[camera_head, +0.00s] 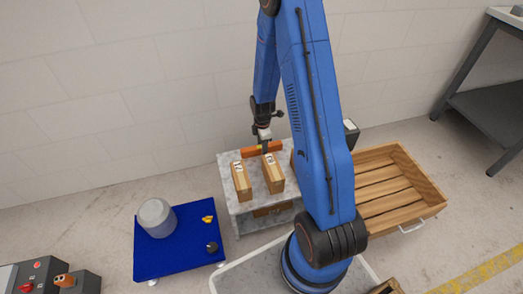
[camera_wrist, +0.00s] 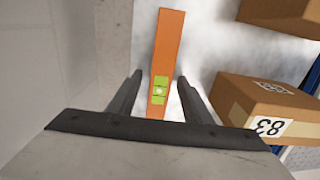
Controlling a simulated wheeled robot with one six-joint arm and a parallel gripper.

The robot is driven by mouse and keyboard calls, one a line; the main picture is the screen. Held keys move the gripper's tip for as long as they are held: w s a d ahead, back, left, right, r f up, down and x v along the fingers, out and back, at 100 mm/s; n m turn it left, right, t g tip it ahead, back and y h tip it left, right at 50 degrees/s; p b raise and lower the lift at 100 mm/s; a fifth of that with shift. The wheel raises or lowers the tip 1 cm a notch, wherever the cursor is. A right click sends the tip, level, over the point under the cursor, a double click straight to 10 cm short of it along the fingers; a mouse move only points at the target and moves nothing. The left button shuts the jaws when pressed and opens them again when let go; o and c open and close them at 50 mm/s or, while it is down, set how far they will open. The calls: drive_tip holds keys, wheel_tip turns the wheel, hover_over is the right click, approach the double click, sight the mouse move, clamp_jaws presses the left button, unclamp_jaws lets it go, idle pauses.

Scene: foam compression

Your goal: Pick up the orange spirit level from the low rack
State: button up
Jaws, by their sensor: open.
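The orange spirit level (camera_head: 252,151) lies near the back edge of the low grey rack (camera_head: 228,158), behind two boxes. In the wrist view the orange spirit level (camera_wrist: 166,50) is a long bar with a green vial window, running up the picture. My gripper (camera_wrist: 158,85) is open, with one finger on each side of the level around its vial. A gap shows on both sides, so the fingers look apart from it. In the head view my gripper (camera_head: 266,146) is above the level, partly hiding it. How high the fingertips are is hard to tell.
Two cardboard boxes (camera_head: 242,181) and (camera_head: 273,173) stand on the rack in front of the level. A box marked 83 (camera_wrist: 262,108) is close right of my gripper. A blue platform (camera_head: 180,262) with a grey container and a wooden crate (camera_head: 425,185) flank the rack. A wall is behind.

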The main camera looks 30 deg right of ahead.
clamp_jaws()
